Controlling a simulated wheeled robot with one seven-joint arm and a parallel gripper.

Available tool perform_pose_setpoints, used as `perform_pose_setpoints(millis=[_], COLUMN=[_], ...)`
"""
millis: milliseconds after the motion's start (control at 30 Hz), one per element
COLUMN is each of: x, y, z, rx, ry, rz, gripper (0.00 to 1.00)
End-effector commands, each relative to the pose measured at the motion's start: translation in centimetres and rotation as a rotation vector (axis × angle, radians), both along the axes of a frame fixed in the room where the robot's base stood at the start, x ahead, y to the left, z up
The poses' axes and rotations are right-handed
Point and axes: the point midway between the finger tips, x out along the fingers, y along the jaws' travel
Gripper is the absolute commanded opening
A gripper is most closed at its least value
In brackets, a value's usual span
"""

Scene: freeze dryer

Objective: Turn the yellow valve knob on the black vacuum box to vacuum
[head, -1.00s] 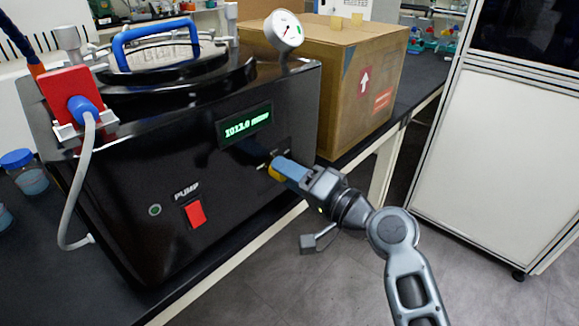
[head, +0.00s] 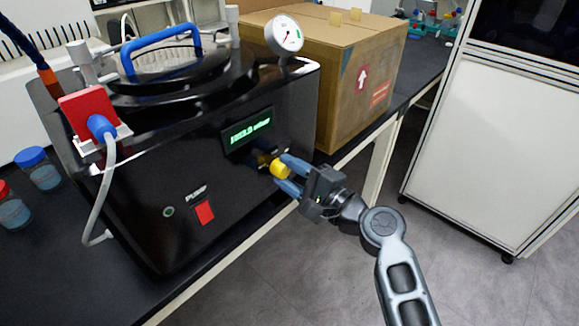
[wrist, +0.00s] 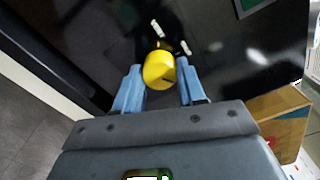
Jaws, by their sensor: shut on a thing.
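The black vacuum box (head: 140,225) stands on the bench with a green lit display (head: 250,131) and a red switch on its front. The yellow valve knob (head: 280,170) is low at the right of that front; it also shows in the wrist view (wrist: 157,70). My gripper (head: 285,174) is shut on the knob, its blue fingers on opposite sides; the wrist view shows one finger left and one right (wrist: 158,82). Small white marks (wrist: 185,48) lie on the panel beyond the knob, too blurred to read. The display digits are unclear.
A round gauge (head: 284,34) stands on the box's top right. A cardboard box (head: 340,100) is behind to the right. A red plug with a grey hose (head: 107,180) is at the left. Floor is open between bench and white cabinet (head: 500,150).

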Motion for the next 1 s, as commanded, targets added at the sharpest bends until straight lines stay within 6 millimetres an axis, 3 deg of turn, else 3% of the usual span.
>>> perform_pose_setpoints(millis=[733, 767, 1000], x=[0.05, 0.04, 0.01], y=[-0.15, -0.15, -0.08], z=[-0.22, -0.22, -0.12], rx=[0.05, 0.05, 0.05], ry=[0.069, 0.069, 0.066], rz=[-0.003, -0.003, -0.002], gripper=[0.09, 0.42, 0.65])
